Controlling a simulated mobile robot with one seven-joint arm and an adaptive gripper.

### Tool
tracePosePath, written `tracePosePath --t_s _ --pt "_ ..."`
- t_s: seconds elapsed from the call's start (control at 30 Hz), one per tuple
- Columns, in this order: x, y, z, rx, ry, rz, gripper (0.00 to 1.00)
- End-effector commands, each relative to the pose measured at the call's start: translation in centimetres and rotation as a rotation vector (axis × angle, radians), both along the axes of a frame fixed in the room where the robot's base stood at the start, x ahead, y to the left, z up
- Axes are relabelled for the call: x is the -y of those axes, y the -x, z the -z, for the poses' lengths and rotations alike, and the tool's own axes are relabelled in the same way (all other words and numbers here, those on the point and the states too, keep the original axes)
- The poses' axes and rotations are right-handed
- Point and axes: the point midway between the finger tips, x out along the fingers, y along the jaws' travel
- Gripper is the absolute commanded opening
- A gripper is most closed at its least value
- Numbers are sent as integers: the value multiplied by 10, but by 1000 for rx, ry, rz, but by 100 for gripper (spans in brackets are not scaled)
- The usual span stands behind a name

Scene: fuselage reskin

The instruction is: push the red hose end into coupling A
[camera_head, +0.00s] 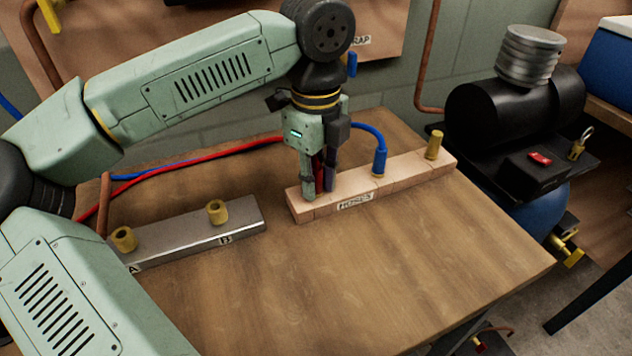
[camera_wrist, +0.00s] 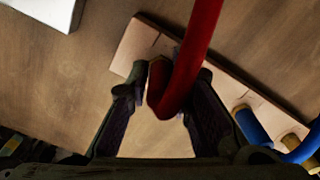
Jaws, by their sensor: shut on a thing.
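My gripper (camera_head: 319,188) points down over the left end of the wooden hose rack (camera_head: 408,178), shut on the red hose end (camera_wrist: 165,103). In the wrist view the red hose bends up from between the fingers (camera_wrist: 160,98). In the head view the fingers mostly hide the hose end, and I cannot tell whether it still sits on the rack. Coupling A (camera_head: 124,239) is a brass fitting on the left end of the grey metal bar (camera_head: 185,240), beside the "A" mark. It stands empty, well left of my gripper.
A second brass fitting (camera_head: 217,211) stands near the "B" mark. A blue hose end (camera_head: 379,163) stands upright in the rack, with a brass piece (camera_head: 434,145) to its right. The red hose (camera_head: 215,153) trails back left across the table. The front of the table (camera_head: 370,270) is clear.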

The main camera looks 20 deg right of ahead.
Motion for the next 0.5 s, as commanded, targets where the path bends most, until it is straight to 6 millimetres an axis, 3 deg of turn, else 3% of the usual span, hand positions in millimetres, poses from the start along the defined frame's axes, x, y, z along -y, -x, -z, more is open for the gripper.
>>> tracePosePath --t_s 0.5 --pt "0 0 -6 0 0 0 0"
